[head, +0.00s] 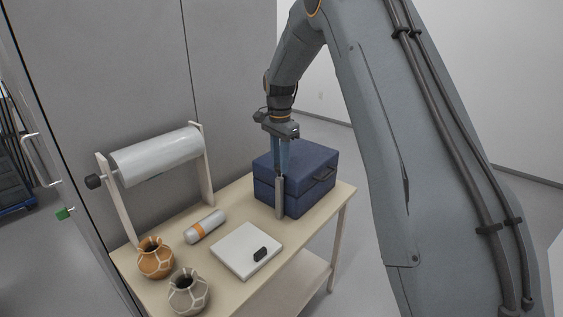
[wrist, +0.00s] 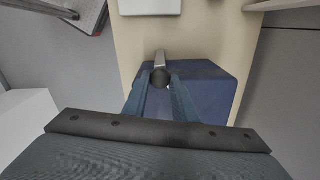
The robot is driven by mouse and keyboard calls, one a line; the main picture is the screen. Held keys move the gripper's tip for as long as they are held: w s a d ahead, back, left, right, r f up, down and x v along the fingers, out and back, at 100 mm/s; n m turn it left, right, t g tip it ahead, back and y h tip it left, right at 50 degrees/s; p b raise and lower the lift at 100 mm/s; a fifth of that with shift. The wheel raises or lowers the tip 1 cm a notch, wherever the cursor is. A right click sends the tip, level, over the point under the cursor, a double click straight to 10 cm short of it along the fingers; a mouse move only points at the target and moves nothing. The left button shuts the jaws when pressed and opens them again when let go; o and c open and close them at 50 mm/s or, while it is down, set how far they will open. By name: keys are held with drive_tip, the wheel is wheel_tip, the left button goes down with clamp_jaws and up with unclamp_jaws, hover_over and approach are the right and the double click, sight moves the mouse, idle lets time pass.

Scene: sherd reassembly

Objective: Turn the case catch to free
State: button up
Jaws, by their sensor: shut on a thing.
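The blue case (head: 310,165) stands closed at the right end of the table, with a seam around it and a dark handle (head: 324,174) on its right-hand side. The case also shows in the wrist view (wrist: 205,88). Its catch shows in the wrist view as a dark round knob (wrist: 160,77) with a light grey bar beside it. A tall grey metal piece (head: 280,198) stands at the case's near left side in the head view. My gripper (head: 281,174) points down there, and its blue fingers (wrist: 160,86) are shut on the catch knob. The fingers partly hide the catch.
A white board (head: 246,249) with a small black block (head: 260,254) lies left of the case. A grey cylinder with an orange band (head: 205,226) and two cracked-patterned pots (head: 156,258) are further left. A roll on a stand (head: 157,156) rises behind.

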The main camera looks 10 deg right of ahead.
sight(279, 165)
drive_tip(key=n, duration=0.5)
drive_tip(key=shift+w+r+n, duration=0.2)
drive_tip(key=shift+w+n, duration=0.05)
drive_tip(key=shift+n, duration=0.05)
drive_tip(key=n, duration=0.5)
drive_tip(key=shift+a, duration=0.1)
drive_tip(key=shift+n, duration=0.4)
drive_tip(key=o, duration=0.9)
drive_tip(key=shift+o, duration=0.7)
drive_tip(key=shift+f, duration=0.1)
drive_tip(key=shift+r+b, duration=1)
drive_tip(key=shift+r, duration=2.9)
drive_tip(key=shift+s, duration=0.15)
